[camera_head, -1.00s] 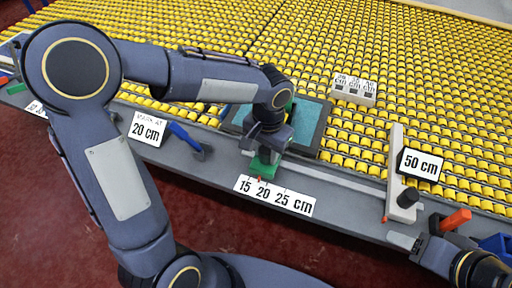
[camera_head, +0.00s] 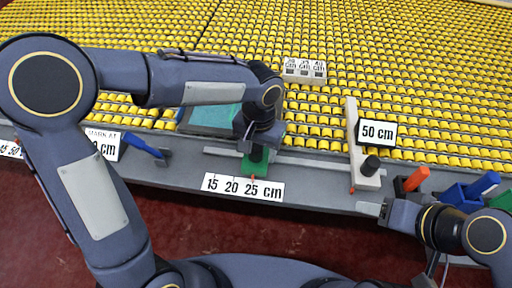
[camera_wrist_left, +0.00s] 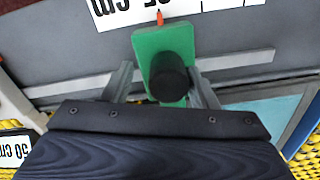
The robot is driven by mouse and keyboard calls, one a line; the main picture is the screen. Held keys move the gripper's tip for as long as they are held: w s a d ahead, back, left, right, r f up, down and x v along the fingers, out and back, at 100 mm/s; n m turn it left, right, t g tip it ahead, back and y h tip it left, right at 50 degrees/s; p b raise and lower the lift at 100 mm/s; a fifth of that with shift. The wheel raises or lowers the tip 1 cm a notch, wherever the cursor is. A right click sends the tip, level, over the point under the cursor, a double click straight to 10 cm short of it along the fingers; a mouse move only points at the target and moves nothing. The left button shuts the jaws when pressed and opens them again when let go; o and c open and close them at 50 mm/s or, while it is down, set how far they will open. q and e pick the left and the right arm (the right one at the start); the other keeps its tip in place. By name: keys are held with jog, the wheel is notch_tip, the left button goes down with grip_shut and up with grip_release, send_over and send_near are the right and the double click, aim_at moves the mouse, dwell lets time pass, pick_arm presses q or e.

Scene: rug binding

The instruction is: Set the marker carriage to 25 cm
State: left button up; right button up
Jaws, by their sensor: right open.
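The green marker carriage (camera_head: 254,160) sits on the rail at the table's front edge, below my left gripper (camera_head: 256,148). In the left wrist view, the carriage (camera_wrist_left: 146,45) has a black knob (camera_wrist_left: 171,84) and a red pointer (camera_wrist_left: 160,17). The pointer is near the 25 of the scale (camera_wrist_left: 125,12), though the label is partly cut off. My left gripper's fingers (camera_wrist_left: 163,88) stand open on either side of the knob. The right finger looks close to or against it. The scale (camera_head: 243,187) reads 15, 20, 25 cm. My right gripper (camera_head: 383,210) is open at the right.
A white crosspiece (camera_head: 353,140) with a 50 cm label (camera_head: 376,133) stands right of the carriage, near my right gripper. A teal pad (camera_head: 210,118) lies behind my left arm. A blue lever (camera_head: 143,146) is at left. A white block (camera_head: 305,72) rests on yellow rollers.

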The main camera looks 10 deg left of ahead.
pick_arm(q)
jog(key=shift+a, duration=0.15)
notch_tip(320, 180, up, 8)
jog(key=shift+f+p, duration=0.15)
jog(key=shift+p, duration=0.25)
dwell(0.5)
jog(key=shift+a+r, duration=0.25)
jog(key=shift+a, duration=0.05)
jog(key=s+a+r+n+t+h+p, duration=0.1)
jog(key=s+a+n+t+h+p, duration=0.1)
jog(key=s+a, duration=0.5)
jog(key=s+a+r+n+t+h+p, duration=0.1)
jog(key=s+a+r+n+t+p, duration=0.1)
jog(key=s+a, duration=0.6)
jog(key=shift+s+a+r+n+t+h+p, duration=0.15)
jog(key=shift+s+r+n+t+h+p, duration=0.2)
jog(key=shift+s+n+t, duration=0.35)
jog(key=shift+w+f, duration=0.1)
